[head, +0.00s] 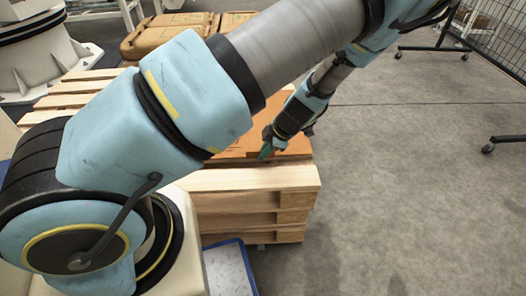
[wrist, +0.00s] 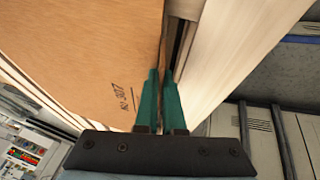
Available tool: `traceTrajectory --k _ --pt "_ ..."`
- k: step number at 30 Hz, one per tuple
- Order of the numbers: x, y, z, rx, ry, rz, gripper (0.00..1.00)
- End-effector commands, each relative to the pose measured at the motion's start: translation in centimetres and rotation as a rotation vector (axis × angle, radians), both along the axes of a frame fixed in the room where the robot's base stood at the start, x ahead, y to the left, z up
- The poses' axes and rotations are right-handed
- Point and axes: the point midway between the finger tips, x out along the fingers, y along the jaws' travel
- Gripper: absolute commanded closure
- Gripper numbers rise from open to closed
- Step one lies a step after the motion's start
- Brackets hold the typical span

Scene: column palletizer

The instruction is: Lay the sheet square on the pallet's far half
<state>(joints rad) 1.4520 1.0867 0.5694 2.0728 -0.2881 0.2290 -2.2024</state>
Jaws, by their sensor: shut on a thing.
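The brown sheet (head: 294,147) lies over the top of the pale wooden pallet (head: 250,180) in the head view, largely hidden behind my arm. My gripper (head: 266,151), with green fingers, is at the sheet's near edge, just above the pallet's front boards. In the wrist view, the sheet (wrist: 95,45) fills the left with dark printed marks, and a pale board (wrist: 225,55) runs along the right. My gripper (wrist: 161,75) is shut on the sheet's edge with its fingers close together. I cannot tell how square the sheet lies.
Brown cases (head: 170,35) stand behind the pallet. A blue-edged panel (head: 228,268) is on the floor by the pallet's near side. A mesh fence (head: 497,35) and a wheeled stand (head: 488,148) are at the right. The grey floor (head: 410,200) right of the pallet is clear.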

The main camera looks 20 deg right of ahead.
Motion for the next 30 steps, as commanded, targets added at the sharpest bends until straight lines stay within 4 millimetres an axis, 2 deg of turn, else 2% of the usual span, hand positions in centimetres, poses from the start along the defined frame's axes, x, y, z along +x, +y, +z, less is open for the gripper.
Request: traceTrajectory --k 22,24,30 --pt "0.03 0.02 -0.83 0.0 0.0 0.001 1.0" --pt "0.03 0.01 -0.79 0.0 -0.001 0.001 0.89" --pt "0.02 0.01 -0.78 0.0 0.0 0.001 0.66"
